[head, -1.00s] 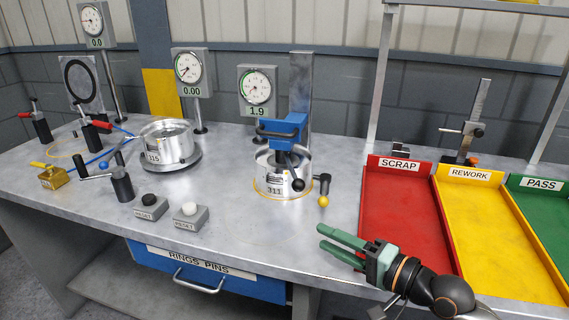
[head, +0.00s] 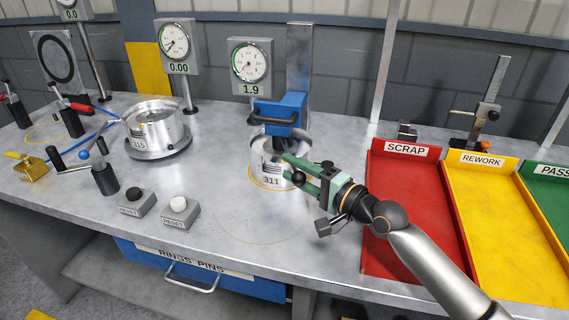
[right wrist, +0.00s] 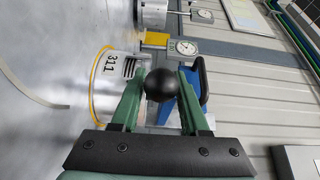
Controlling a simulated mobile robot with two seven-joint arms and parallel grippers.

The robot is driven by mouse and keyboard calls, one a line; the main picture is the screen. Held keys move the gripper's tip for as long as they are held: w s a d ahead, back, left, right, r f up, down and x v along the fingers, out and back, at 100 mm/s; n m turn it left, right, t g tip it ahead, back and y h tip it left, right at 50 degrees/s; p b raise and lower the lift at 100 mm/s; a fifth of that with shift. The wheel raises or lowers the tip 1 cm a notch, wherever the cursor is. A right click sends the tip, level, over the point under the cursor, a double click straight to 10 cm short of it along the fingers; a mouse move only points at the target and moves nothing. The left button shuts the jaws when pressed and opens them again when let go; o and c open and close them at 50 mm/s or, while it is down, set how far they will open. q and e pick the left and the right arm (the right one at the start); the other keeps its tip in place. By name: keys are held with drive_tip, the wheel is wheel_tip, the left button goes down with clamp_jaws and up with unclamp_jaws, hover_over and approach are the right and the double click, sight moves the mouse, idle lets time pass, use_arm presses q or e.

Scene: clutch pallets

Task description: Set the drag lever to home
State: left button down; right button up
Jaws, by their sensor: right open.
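A lever with a black ball knob (head: 297,178) hangs at the front of the blue head (head: 279,112), by the metal drum marked 311 (head: 262,168). My left gripper is not in view.
The gauge reading 1.9 (head: 250,63) stands behind the drum. The red SCRAP tray (head: 400,200) lies close to my right arm. Two push-button boxes (head: 180,212) sit front left. The bench between them and the SCRAP tray is clear.

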drive_tip(key=shift+x, duration=1.4)
clamp_jaws()
idle(0.5)
